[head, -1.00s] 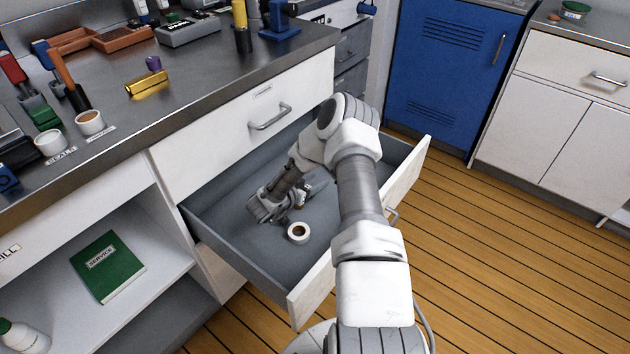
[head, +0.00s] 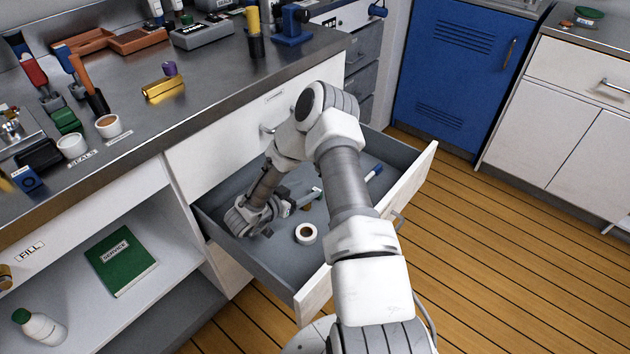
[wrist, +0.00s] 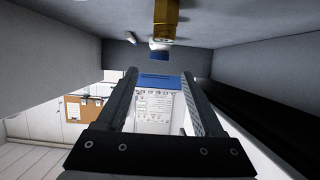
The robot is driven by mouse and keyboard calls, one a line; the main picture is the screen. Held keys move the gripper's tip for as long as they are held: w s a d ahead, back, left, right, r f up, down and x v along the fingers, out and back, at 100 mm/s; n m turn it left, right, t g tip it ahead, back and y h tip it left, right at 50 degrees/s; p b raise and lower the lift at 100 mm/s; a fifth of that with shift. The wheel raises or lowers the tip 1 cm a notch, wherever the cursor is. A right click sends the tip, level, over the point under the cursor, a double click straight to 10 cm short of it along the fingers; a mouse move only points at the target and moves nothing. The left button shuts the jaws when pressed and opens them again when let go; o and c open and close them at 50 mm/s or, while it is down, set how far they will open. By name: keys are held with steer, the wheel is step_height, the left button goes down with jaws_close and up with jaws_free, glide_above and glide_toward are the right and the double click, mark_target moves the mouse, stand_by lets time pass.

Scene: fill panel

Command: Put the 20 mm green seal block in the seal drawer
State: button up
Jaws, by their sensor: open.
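An open drawer (head: 412,188) with a grey inside extends from the counter; its label is too small to read. My gripper (head: 283,211) is low inside it, left of a white tape roll (head: 306,234). In the wrist view my gripper (wrist: 163,82) has its two dark fingers spread apart, with nothing held between them. I cannot make out the 20 mm green seal block in either view. A green item (head: 66,121) stands on the counter behind white cups (head: 72,146) with a SEALS label; I cannot tell whether it is a block.
A blue-and-white marker (head: 373,173) lies in the drawer's right part. A brass-coloured piece (wrist: 165,20) shows beyond my fingers in the wrist view. The drawer walls enclose my gripper closely. A gold bar (head: 163,88) lies on the counter (head: 215,85). The wooden floor at right is clear.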

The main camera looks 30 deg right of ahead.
steer(key=shift+v, duration=1.25)
